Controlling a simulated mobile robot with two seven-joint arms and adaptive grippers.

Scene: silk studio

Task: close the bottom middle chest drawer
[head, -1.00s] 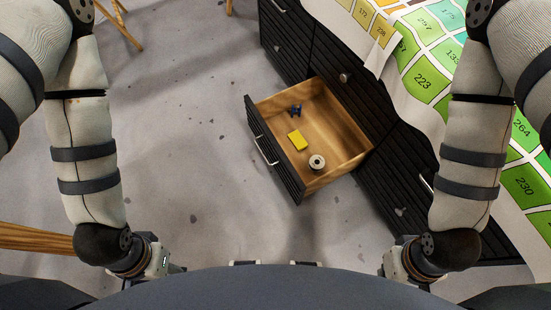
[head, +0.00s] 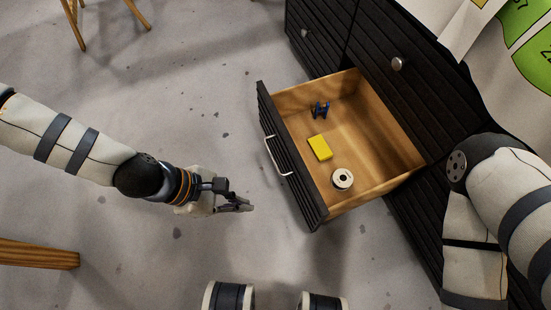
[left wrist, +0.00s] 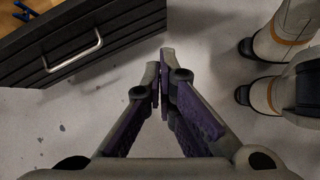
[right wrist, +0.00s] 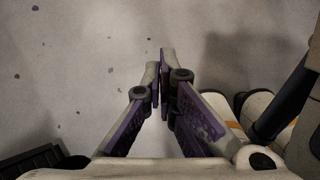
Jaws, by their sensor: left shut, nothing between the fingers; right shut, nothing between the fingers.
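The bottom middle drawer (head: 289,155) of the black chest (head: 445,110) stands pulled out, its wooden inside showing. Its black slatted front has a metal bar handle (head: 277,156), also seen in the left wrist view (left wrist: 73,52). Inside lie a blue item (head: 320,110), a yellow block (head: 320,147) and a white spool (head: 342,179). My left gripper (head: 248,206) is shut and empty, to the left of the drawer front and apart from it. My right gripper (right wrist: 160,62) is shut and empty over bare floor in the right wrist view; the head view does not show it.
A cloth with green numbered squares (head: 520,25) hangs over the chest top. Wooden legs (head: 75,25) stand at the upper left, and a wooden piece (head: 40,254) at the lower left. The grey floor before the drawer is clear.

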